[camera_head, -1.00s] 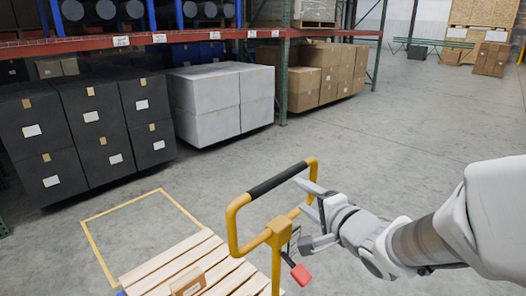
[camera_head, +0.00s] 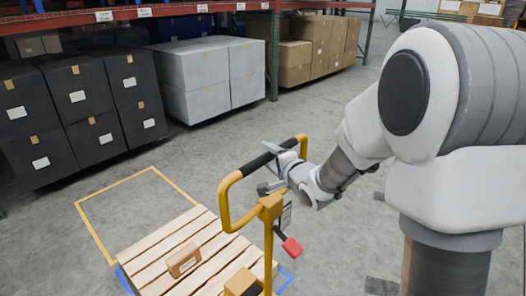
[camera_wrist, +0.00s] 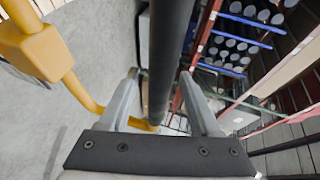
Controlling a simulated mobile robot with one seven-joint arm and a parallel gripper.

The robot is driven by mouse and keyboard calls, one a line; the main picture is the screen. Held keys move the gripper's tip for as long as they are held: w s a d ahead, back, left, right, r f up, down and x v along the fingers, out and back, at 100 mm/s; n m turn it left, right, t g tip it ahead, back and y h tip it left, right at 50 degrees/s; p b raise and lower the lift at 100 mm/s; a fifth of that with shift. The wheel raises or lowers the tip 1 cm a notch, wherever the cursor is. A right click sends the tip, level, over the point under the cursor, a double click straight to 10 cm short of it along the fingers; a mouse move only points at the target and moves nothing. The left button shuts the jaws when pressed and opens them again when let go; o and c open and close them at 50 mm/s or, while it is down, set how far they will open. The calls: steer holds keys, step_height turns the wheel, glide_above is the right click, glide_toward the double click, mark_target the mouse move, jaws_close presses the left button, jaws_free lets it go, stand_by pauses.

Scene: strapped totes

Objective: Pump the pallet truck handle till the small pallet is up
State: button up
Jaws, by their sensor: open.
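The pallet truck handle is a yellow loop (camera_head: 226,205) with a black grip bar (camera_head: 256,163) along its top. It stands raised on a yellow post. A red lever (camera_head: 291,246) sticks out below the loop. My gripper (camera_head: 268,167) is at the grip bar, reaching in from the right. In the wrist view the black bar (camera_wrist: 167,60) runs between the two open fingers of my gripper (camera_wrist: 163,92), with gaps visible at the sides. The small pallet (camera_head: 150,262) has pale wooden slats and lies low beside the truck; its clearance from the floor cannot be told.
A small brown box (camera_head: 184,262) sits on the pallet. A yellow outline (camera_head: 92,232) is marked on the floor behind it, and blue lines edge the pallet. Dark boxes (camera_head: 78,100), grey boxes (camera_head: 212,90) and racking stand behind. The floor between is clear.

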steer(key=shift+x, duration=1.95)
jaws_close()
